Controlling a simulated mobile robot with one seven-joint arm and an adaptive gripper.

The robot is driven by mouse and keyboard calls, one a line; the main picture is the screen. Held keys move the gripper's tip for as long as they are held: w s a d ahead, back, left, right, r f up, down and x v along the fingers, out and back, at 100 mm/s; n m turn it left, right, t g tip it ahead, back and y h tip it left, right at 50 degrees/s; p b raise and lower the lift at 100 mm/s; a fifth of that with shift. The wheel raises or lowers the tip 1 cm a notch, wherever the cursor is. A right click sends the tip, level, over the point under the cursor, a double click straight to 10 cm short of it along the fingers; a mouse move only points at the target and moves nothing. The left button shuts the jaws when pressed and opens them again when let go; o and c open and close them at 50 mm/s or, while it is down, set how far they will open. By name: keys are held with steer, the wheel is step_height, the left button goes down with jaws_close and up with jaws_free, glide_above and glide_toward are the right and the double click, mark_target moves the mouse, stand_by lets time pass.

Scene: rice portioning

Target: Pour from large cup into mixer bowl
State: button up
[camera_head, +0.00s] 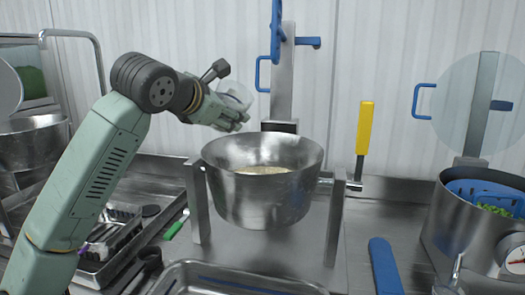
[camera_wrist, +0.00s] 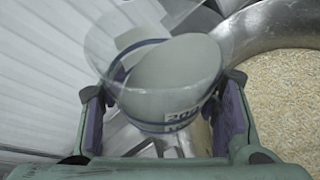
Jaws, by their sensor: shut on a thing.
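The large cup (camera_head: 236,94) is clear and tilted above the left rear rim of the mixer bowl. In the wrist view the cup (camera_wrist: 170,75) is between my gripper's two fingers, with a blue band and a printed label; I see no rice in it. My gripper (camera_head: 228,112) is shut on the cup; its fingers also show in the wrist view (camera_wrist: 165,115). The mixer bowl (camera_head: 262,205) is steel and stands in a metal frame. Pale rice (camera_head: 262,170) lies in it, and the rice (camera_wrist: 282,90) fills the right side of the wrist view.
A yellow-handled tool (camera_head: 364,128) stands right of the bowl. A steel pot (camera_head: 465,215) with a blue basket stands at the far right. A metal tray (camera_head: 235,278) lies in front, and another tray (camera_head: 95,270) with items sits at the left.

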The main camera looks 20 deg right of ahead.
steer(key=shift+s+d, duration=0.1)
steer(key=shift+s, duration=0.05)
steer(key=shift+s+f+m+t+b, duration=0.1)
steer(key=shift+f+m+t+b, duration=0.2)
steer(key=shift+m+t+b, duration=0.3)
stand_by(0.6)
steer(key=shift+d+r+m+y, duration=0.1)
steer(key=shift+r+m+y, duration=0.2)
steer(key=shift+r+m, duration=0.3)
stand_by(0.7)
steer(key=shift+s+d+f+m+t+b, duration=0.1)
steer(key=shift+f+m+t+b, duration=0.25)
steer(key=shift+m+t+b, duration=0.3)
steer(key=shift+s+f+m+t+b, duration=0.1)
steer(key=shift+f+m+t+b, duration=0.3)
steer(key=shift+m, duration=0.35)
stand_by(1.4)
steer(key=shift+s+d+f+m+t+b, duration=0.15)
steer(key=shift+s+d+m+t+b, duration=0.2)
steer(key=shift+b, duration=0.35)
steer(key=shift+s+d+f+m+b, duration=0.15)
steer(key=shift+s+m+b, duration=0.25)
steer(key=shift+b, duration=0.3)
steer(key=shift+s+d+r+m+t+b, duration=0.1)
steer(key=shift+r+m+t+b, duration=0.25)
steer(key=shift+m+b, duration=0.35)
stand_by(0.5)
